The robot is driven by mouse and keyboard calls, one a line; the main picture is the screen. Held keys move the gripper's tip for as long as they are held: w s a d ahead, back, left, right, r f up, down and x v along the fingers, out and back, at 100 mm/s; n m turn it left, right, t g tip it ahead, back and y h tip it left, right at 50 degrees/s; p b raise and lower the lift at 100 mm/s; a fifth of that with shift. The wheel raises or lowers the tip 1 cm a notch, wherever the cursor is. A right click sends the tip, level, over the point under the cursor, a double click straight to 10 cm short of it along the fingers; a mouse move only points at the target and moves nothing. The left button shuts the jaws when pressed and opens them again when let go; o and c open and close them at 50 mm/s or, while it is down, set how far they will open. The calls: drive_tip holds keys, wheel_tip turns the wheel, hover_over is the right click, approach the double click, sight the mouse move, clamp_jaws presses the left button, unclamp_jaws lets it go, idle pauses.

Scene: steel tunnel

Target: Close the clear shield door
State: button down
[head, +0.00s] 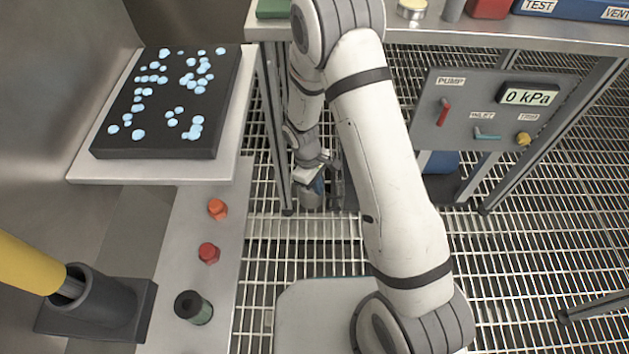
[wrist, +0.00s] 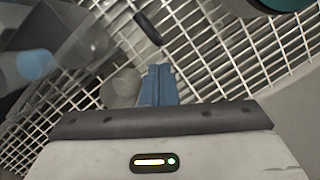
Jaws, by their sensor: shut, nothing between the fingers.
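I cannot make out a clear shield door for certain in either view. A pale see-through shape shows at the upper left of the wrist view, but I cannot tell what it is. My gripper (wrist: 158,85) shows in the wrist view with its blue fingers together and nothing between them, over the floor grating. In the head view my arm reaches down past the bench, and the wrist is low beside a bench leg, with the fingertips hard to make out.
A black slab with pale blue spots (head: 160,150) lies on a shelf at the left. Orange (head: 217,208) and red (head: 209,253) knobs sit below it. A grey panel (head: 480,125) with levers and a 0 kPa display stands right of my arm. The grating (head: 540,240) is open at right.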

drive_tip(key=b+x, duration=0.1)
drive_tip(key=x, duration=0.3)
drive_tip(key=shift+f, duration=0.1)
drive_tip(key=shift+s, duration=0.1)
idle(0.3)
